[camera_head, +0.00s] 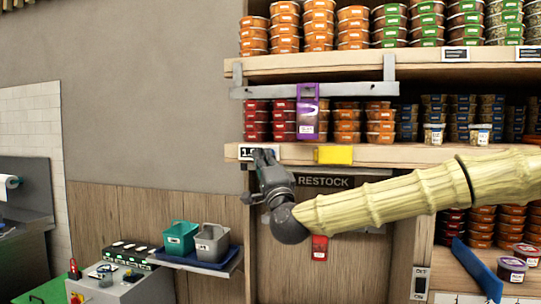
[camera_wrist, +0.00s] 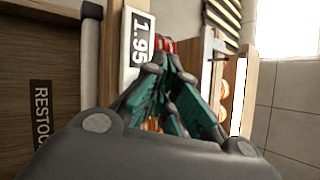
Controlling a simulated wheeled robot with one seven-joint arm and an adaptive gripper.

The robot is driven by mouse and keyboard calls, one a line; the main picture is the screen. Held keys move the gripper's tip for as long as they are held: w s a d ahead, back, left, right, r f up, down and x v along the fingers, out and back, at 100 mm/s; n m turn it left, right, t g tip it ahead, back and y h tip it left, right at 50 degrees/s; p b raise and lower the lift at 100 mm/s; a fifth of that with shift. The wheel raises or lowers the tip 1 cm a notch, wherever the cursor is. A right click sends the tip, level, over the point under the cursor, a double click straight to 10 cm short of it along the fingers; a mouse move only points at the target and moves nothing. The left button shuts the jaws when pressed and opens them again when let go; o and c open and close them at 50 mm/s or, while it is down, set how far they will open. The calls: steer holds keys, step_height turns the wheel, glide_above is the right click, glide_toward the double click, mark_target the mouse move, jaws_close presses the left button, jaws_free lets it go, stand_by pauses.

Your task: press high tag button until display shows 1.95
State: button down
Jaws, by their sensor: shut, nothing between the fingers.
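The high tag (camera_head: 248,153) is a white price display on the front edge of the middle shelf, at its left end. My gripper (camera_head: 264,155) covers its right part in the head view. In the wrist view the tag (camera_wrist: 140,38) is turned sideways and reads 1.95. My gripper (camera_wrist: 168,60) is shut and empty, with its fingertips right beside the tag. The button is hidden behind the fingers, and I cannot tell whether the fingertips touch it.
A yellow tag (camera_head: 333,155) sits on the same shelf edge. A purple holder (camera_head: 307,112) hangs from a rail above. A RESTOCK panel (camera_head: 323,182) is below. Teal (camera_head: 180,238) and grey (camera_head: 212,242) bins stand at lower left.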

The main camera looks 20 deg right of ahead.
steer(key=shift+s+a+b, duration=0.5)
steer(key=shift+s+a, duration=0.2)
steer(key=shift+s, duration=0.35)
steer(key=shift+s+a+b, duration=0.45)
steer(key=shift+s+a, duration=0.2)
steer(key=shift+s, duration=0.35)
steer(key=s+a+b, duration=0.3)
steer(key=s, duration=0.2)
steer(key=shift+a, duration=0.2)
